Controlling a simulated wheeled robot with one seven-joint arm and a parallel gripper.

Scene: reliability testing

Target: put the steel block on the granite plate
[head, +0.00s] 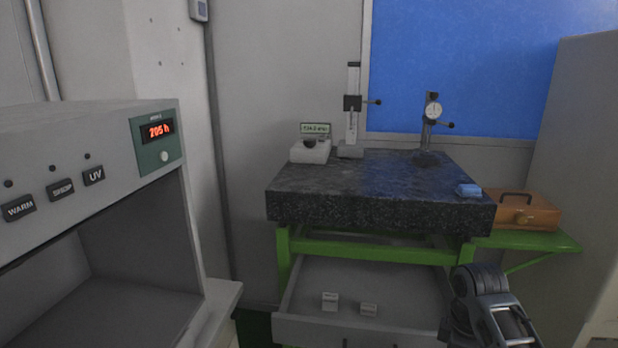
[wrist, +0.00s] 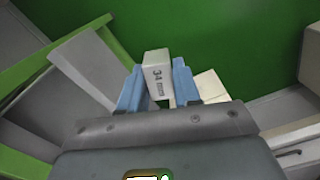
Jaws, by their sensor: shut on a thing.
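My gripper (wrist: 158,92) shows in the wrist view with its two blue fingers shut on a pale grey block (wrist: 157,70), the steel block, marked with what looks like "34". The block sits between the fingers, its marked face toward the camera. The dark speckled granite plate (head: 350,190) lies on a green stand in the head view, apart from my arm. My arm shows at the lower right of the head view; my fingers and the held block cannot be made out there.
An open drawer (head: 300,325) under the plate holds two small pale blocks (head: 330,301). On the plate stand a height gauge (head: 352,120), a dial stand (head: 428,125), a white instrument (head: 310,151) and a small blue item (head: 468,190). An orange case (head: 525,212) is right; the plate's front middle is clear.

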